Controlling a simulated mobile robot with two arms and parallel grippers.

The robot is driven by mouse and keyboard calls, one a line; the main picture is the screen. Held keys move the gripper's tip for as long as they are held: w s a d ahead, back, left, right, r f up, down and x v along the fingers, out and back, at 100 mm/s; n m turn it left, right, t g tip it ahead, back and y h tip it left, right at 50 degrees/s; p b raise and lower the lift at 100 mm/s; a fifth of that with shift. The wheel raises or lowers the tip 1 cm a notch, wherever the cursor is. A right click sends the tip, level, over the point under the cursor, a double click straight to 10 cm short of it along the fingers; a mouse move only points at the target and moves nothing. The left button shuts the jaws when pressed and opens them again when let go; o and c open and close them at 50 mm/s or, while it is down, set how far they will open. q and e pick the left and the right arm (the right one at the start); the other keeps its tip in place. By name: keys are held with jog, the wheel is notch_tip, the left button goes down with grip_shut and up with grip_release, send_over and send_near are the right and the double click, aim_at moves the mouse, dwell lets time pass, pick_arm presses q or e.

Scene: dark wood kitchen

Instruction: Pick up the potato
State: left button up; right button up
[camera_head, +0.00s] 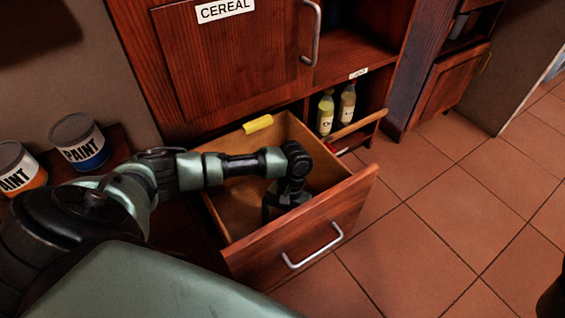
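No potato is visible in the head view. An open wooden drawer (310,230) with a metal handle stands pulled out below the cereal cabinet. My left arm comes in from the left and bends down into the drawer. My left gripper (270,210) is low inside it, near the front panel. Its fingertips are mostly hidden by my wrist and the drawer front, so I cannot tell whether it is open or holds anything. The visible part of the drawer floor looks bare. My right gripper is not in view.
A yellow object (257,124) lies at the drawer's back edge. Two bottles (326,112) (347,103) stand on a low shelf to the right. Paint cans (79,142) (20,166) stand at the left. The tiled floor (450,210) at right is clear.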

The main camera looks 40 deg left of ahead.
pick_arm(q)
jog(key=c, duration=1.8)
jog(key=shift+o, duration=0.2)
jog(key=shift+r, duration=0.15)
